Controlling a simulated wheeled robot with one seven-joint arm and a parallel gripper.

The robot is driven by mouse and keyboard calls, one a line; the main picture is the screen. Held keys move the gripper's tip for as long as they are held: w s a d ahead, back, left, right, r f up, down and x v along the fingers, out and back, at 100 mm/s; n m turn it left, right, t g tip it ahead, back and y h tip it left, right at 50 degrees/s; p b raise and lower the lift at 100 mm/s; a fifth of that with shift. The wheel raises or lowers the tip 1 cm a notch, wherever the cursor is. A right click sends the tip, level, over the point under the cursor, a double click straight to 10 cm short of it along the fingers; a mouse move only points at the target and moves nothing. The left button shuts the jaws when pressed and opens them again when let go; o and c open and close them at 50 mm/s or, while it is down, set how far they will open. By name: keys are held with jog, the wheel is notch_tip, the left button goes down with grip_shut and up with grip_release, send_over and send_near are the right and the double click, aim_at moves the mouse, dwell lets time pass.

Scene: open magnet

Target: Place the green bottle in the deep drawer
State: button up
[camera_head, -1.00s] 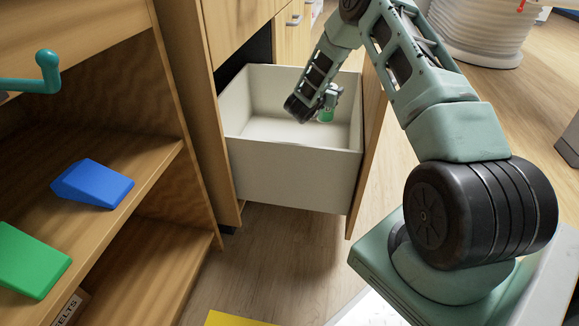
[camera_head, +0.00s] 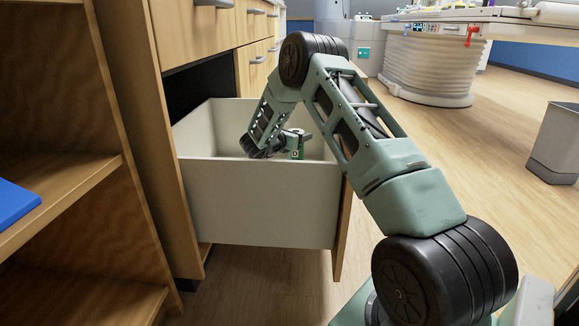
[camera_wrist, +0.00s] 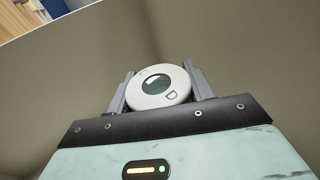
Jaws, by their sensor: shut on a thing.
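The deep drawer (camera_head: 262,205) is pulled open from the wooden cabinet, with pale walls. My arm reaches over its front wall, and my gripper (camera_head: 297,133) is inside its opening. My gripper is shut on the green bottle (camera_head: 296,153), which hangs inside the drawer, partly hidden by the front wall. In the wrist view, the bottle (camera_wrist: 158,88) shows its round pale end with a dark green centre between the two grey fingers. The drawer's inner walls (camera_wrist: 230,45) surround it. Whether the bottle touches the drawer floor cannot be told.
A wooden shelf (camera_head: 65,195) with a blue block (camera_head: 14,203) stands at the left. Closed drawers with metal handles (camera_head: 258,59) are above and behind. A grey bin (camera_head: 556,145) and a large white ribbed pedestal (camera_head: 428,72) stand at the right. The floor between is clear.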

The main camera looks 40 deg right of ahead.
aim_at(298, 151)
notch_tip(298, 151, down, 6)
jog(key=b, duration=0.3)
jog(key=shift+f+b, duration=0.2)
jog(key=shift+b, duration=0.1)
jog(key=shift+r, duration=0.15)
jog(key=o, duration=0.9)
jog(key=shift+f, duration=0.2)
jog(key=o, duration=0.4)
jog(key=shift+o, duration=0.2)
jog(key=shift+r, duration=0.1)
